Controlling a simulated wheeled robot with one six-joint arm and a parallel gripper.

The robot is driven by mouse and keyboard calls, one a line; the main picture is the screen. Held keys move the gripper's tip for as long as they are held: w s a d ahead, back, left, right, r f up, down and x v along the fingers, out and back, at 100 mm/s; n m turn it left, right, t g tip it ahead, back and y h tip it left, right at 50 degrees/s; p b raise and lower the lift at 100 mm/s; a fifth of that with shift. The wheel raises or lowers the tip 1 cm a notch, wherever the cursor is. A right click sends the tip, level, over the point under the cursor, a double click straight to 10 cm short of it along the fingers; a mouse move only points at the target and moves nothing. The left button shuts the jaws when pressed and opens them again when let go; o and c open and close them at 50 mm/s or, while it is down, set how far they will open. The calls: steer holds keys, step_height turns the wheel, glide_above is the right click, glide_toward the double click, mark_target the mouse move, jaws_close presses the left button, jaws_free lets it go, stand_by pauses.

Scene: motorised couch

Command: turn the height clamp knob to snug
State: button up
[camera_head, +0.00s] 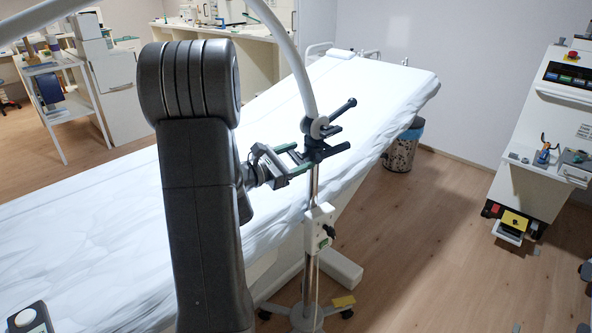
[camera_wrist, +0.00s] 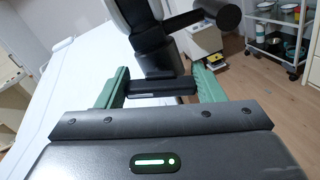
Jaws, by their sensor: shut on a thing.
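A stand with a metal pole (camera_head: 313,190) rises beside the couch, with a dark clamp (camera_head: 318,148) at its top under a curved white arm. My gripper (camera_head: 299,159) reaches in from the left at the clamp. In the wrist view, its two green fingers (camera_wrist: 160,88) are shut on a flat dark knob (camera_wrist: 160,85), one finger on each end. The knob sits below the dark clamp body (camera_wrist: 160,58). A black handle (camera_head: 342,108) sticks up to the right of the clamp; it also shows in the wrist view (camera_wrist: 205,20). The knob's far side is hidden.
The couch (camera_head: 380,88) with a white sheet lies behind the stand. A white box with a dark knob (camera_head: 320,228) is lower on the pole. The wheeled base (camera_head: 305,317) stands on the floor. A bin (camera_head: 403,150) and a white machine (camera_head: 545,150) are to the right, with clear floor between.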

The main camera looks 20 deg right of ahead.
steer(key=m+b, duration=0.2)
steer(key=b, duration=0.1)
steer(key=m+b, duration=0.2)
steer(key=b, duration=0.2)
steer(key=shift+f, duration=0.35)
steer(key=shift+s+r+m+b, duration=0.1)
steer(key=shift+r+m+b, duration=0.05)
steer(key=shift+m+b, duration=0.7)
steer(key=shift+r+b, duration=0.1)
steer(key=shift+b, duration=0.2)
steer(key=o, duration=1)
steer(key=p+v, duration=0.1)
steer(key=v, duration=1.2)
steer(key=shift+a, duration=0.4)
steer(key=shift+d, duration=0.15)
steer(key=b+x, duration=0.1)
steer(key=x, duration=1.2)
steer(key=shift+d, duration=0.3)
